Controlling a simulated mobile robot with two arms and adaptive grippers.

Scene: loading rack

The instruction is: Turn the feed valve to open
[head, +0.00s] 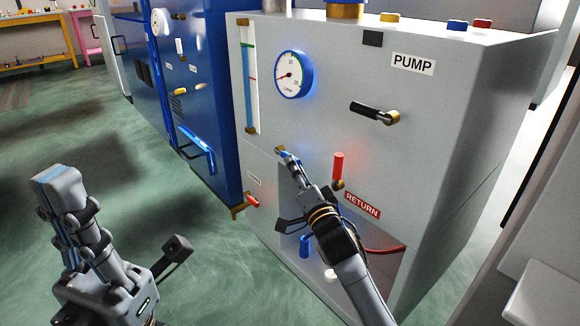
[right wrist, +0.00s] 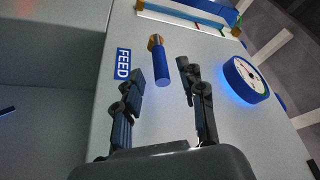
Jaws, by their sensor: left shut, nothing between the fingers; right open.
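The feed valve has a blue handle (right wrist: 160,68) on a brass hub (right wrist: 154,41), beside the blue FEED label (right wrist: 123,63) in the right wrist view. My right gripper (right wrist: 161,76) is open, with one finger on each side of the handle and visible gaps to it. In the head view my right gripper (head: 290,165) reaches the pump cabinet (head: 460,130) below the gauge and hides most of the valve and its label. My left gripper (head: 58,185) is shut and empty, over the floor at the left, away from the cabinet.
The round gauge (head: 293,75) and sight glass (head: 250,80) are above the valve. A black handle (head: 374,112) is up to the right; a red handle (head: 338,168) stands above the RETURN label (head: 362,205). A blue cabinet (head: 205,90) stands at left. Green floor is free.

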